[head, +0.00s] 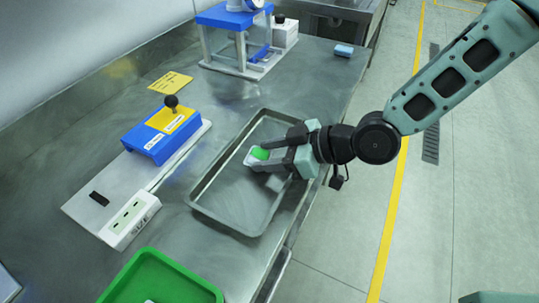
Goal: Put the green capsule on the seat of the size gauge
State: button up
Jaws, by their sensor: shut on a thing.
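The green capsule (261,153) shows as a small bright green shape at the tips of my gripper (266,154), over the right part of the metal tray. My gripper is shut on it, and the fingers hide part of it. A whitish piece (256,162) lies right under or beside the green; I cannot tell whether it is part of the capsule.
The shallow metal tray (231,214) lies below my gripper. A blue and yellow unit (157,141) with a black knob stands left of it. A green bin (160,280) is in front, and a blue-topped stand (232,17) is behind. Bare steel worktop lies between.

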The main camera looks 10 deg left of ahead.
jog(key=shift+f, duration=0.3)
jog(key=shift+f+b, duration=0.3)
jog(key=o, duration=1)
jog(key=shift+r, duration=0.1)
jog(key=shift+c, duration=0.2)
